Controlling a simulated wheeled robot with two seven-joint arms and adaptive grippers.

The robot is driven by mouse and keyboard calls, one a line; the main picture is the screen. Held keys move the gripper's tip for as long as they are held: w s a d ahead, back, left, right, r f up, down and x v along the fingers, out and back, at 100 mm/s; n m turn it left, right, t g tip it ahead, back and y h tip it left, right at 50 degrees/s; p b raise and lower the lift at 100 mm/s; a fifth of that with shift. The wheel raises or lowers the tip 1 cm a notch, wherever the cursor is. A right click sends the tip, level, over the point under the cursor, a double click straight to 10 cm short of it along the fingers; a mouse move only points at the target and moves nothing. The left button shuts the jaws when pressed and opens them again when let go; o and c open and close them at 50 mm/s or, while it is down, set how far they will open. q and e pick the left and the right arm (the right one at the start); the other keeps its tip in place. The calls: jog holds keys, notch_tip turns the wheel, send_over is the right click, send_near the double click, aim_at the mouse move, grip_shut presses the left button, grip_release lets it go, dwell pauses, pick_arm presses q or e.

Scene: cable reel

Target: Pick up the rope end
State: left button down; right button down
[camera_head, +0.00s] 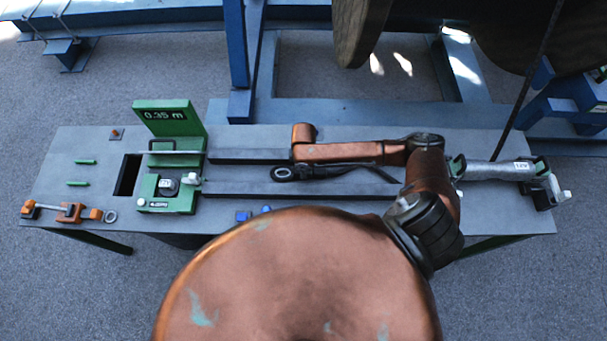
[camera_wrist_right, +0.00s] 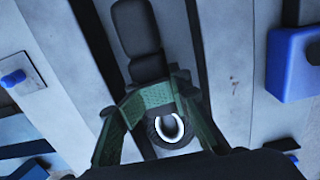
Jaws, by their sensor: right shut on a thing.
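In the right wrist view, my right gripper (camera_wrist_right: 160,118) has green textured fingers. They are shut around a dark looped piece with a white inner rim, which I take for the rope end (camera_wrist_right: 170,128). A thick black segmented piece (camera_wrist_right: 138,35) lies just above the fingers. In the head view, a black eye (camera_head: 284,173) with a dark length behind it lies over the bench, beside my copper arm. The fingers cannot be made out clearly there. My left gripper is not in view.
The grey bench (camera_head: 80,150) carries a green gauge (camera_head: 170,120) reading 0.35 m, a green clamp (camera_head: 168,195), orange clamps (camera_head: 70,212) and a grey cylinder (camera_head: 495,171) at right. A reel (camera_head: 357,30) and blue frame (camera_head: 238,60) stand behind.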

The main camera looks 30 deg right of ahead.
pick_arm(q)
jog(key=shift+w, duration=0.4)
pick_arm(e)
jog(key=shift+d, duration=0.1)
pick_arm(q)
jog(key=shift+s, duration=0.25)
pick_arm(e)
jog(key=shift+w+r, duration=0.2)
jog(key=shift+r, duration=0.25)
notch_tip(320, 180, up, 2)
jog(key=shift+r, duration=0.1)
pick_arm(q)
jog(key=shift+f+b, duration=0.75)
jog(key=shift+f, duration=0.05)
pick_arm(e)
jog(key=w+a+r, duration=0.5)
jog(key=a+r, duration=0.4)
jog(key=a, duration=0.4)
jog(key=shift+w+r, duration=0.2)
jog(key=shift+r, duration=0.15)
jog(key=c, duration=0.6)
grip_release()
jog(key=shift+o, duration=0.2)
